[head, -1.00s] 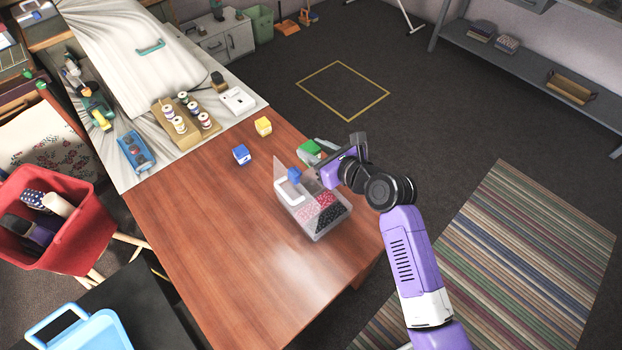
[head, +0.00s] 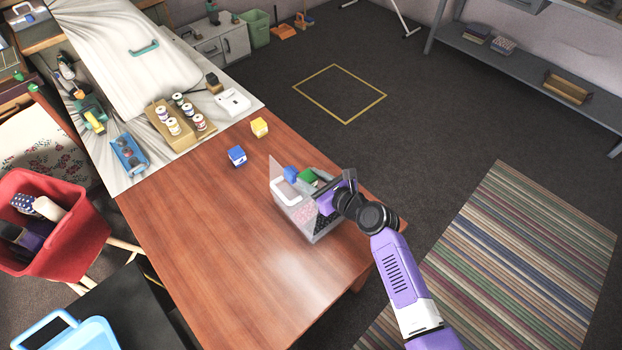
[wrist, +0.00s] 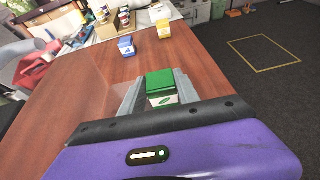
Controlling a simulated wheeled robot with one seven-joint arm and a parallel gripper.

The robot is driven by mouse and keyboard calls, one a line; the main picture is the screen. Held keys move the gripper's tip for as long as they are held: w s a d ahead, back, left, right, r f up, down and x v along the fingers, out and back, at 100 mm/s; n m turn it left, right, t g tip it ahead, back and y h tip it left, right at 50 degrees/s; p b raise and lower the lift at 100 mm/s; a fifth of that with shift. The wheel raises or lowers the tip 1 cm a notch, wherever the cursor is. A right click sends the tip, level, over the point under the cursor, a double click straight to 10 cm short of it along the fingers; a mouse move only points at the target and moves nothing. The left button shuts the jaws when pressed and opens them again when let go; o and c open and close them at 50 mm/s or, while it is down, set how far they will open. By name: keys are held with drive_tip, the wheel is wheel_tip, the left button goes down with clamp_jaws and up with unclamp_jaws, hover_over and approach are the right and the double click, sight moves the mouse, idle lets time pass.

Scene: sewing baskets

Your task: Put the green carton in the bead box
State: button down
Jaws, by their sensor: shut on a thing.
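The green carton (head: 307,176) is between the fingers of my gripper (head: 312,177). In the wrist view the carton (wrist: 161,86) sits upright between the two grey fingers (wrist: 160,90), which are shut on it. The clear bead box (head: 304,214) stands near the table's right edge, with a raised transparent panel on its left side. It shows a white-rimmed part, pink beads and dark beads. The carton shows at the box's far end; I cannot tell whether it is above or inside it. My gripper and wrist hide the box's right side.
A blue object (head: 290,173) shows at the box's far left. A blue cube (head: 237,156) and a yellow cube (head: 259,127) stand farther back on the wooden table (head: 215,230). Thread spools (head: 173,126) stand on a holder at the back. The table's front left is clear.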

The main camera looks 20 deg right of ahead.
drive_tip(key=shift+f, duration=0.4)
drive_tip(key=shift+f+b, duration=0.2)
drive_tip(key=shift+b, duration=0.15)
drive_tip(key=c, duration=0.9)
unclamp_jaws()
drive_tip(key=shift+r, duration=0.25)
drive_tip(key=p+v, duration=0.1)
drive_tip(key=v, duration=1.1)
drive_tip(key=shift+r, duration=0.35)
